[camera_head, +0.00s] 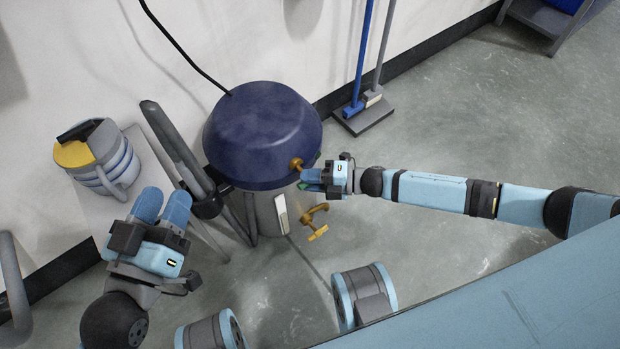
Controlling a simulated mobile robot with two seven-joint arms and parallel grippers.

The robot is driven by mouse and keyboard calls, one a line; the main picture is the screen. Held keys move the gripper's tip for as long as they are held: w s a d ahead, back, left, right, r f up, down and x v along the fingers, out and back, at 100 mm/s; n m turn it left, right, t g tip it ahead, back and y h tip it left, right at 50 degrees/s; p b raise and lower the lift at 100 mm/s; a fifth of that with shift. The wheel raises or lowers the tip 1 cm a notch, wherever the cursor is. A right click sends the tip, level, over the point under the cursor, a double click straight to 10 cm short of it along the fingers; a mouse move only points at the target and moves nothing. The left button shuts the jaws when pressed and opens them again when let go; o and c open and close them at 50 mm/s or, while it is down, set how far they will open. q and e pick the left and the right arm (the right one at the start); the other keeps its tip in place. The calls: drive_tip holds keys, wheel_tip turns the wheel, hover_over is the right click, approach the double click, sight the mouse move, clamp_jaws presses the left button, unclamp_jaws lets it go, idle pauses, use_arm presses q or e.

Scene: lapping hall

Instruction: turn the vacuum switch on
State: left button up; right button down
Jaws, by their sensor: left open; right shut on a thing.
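The vacuum (262,130) stands by the wall with a dark blue domed lid on a grey metal drum. My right gripper (308,180) reaches in from the right to the drum, just under the lid's edge. A brass knob (296,163) sits just above the fingertips on the lid's rim. My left gripper (163,206) is open and empty, left of the vacuum and apart from it.
A brass-yellow tap handle (317,225) sticks out below my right gripper. A grey hose (172,140) stands left of the drum. A yellow-topped container (105,160) rests on a pale ledge. A blue-handled broom (360,70) leans on the wall. The floor at right is clear.

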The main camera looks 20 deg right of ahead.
drive_tip(key=shift+f+m+t+y+b, duration=0.3)
drive_tip(key=shift+m+y+b, duration=0.4)
drive_tip(key=shift+m+b, duration=0.15)
drive_tip(key=m+t+y+b, duration=0.1)
drive_tip(key=m+y+b, duration=0.1)
drive_tip(key=shift+m+t, duration=0.35)
drive_tip(key=shift+t, duration=0.05)
drive_tip(key=m+t+y+b, duration=0.1)
drive_tip(key=m, duration=0.2)
drive_tip(key=shift+r+t+b, duration=0.1)
drive_tip(key=shift+t+b, duration=0.2)
drive_tip(key=shift+t, duration=0.1)
use_arm(q)
drive_tip(key=f, duration=0.1)
drive_tip(key=f+m+g, duration=0.1)
drive_tip(key=f, duration=0.1)
drive_tip(key=w+f+m, duration=0.1)
drive_tip(key=f, duration=0.1)
drive_tip(key=shift+a+f, duration=0.15)
drive_tip(key=shift+a, duration=0.05)
use_arm(e)
drive_tip(key=shift+r+m+t, duration=0.1)
drive_tip(key=shift+m+t, duration=0.7)
drive_tip(key=shift+m, duration=0.3)
use_arm(q)
drive_tip(key=shift+w+r+b, duration=0.2)
drive_tip(key=shift+r+b, duration=0.05)
drive_tip(key=shift+b, duration=0.05)
